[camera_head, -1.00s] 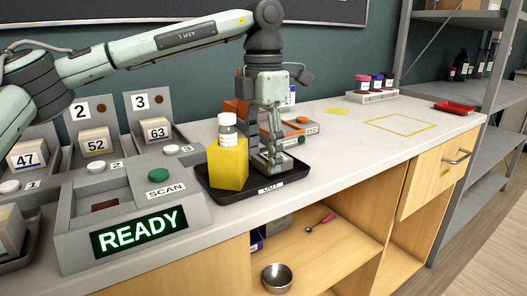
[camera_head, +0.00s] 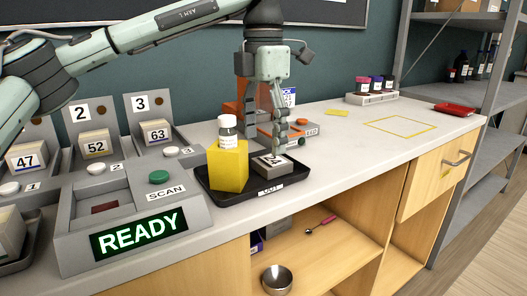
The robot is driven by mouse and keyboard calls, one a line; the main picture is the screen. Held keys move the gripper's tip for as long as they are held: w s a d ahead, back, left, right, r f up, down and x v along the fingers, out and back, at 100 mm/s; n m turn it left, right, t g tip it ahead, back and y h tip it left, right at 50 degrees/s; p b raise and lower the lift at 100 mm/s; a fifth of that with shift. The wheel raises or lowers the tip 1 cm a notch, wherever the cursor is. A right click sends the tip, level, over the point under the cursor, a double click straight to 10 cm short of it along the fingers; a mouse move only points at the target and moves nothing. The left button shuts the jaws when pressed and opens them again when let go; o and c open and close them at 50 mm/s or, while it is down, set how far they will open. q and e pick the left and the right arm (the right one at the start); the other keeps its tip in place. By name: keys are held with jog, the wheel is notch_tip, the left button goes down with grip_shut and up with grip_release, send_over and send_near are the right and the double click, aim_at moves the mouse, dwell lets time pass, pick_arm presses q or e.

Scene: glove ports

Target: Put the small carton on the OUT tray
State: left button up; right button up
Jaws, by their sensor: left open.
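A small grey-white carton marked 24 (camera_head: 271,164) lies on the black OUT tray (camera_head: 247,194), in its right part. My left gripper (camera_head: 271,142) is open, pointing down just above and behind the carton. The carton sits clear below its fingers. My right gripper is not in view.
A scan station with a READY display (camera_head: 141,232) stands left of the tray. Cartons marked 47, 52 (camera_head: 95,145) and 63 (camera_head: 156,133) sit in slots behind it. An orange-and-grey device (camera_head: 297,132) is close behind my gripper. The counter to the right is mostly clear.

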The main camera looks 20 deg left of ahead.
aim_at(264, 163)
pick_arm(q)
notch_tip(264, 163, up, 8)
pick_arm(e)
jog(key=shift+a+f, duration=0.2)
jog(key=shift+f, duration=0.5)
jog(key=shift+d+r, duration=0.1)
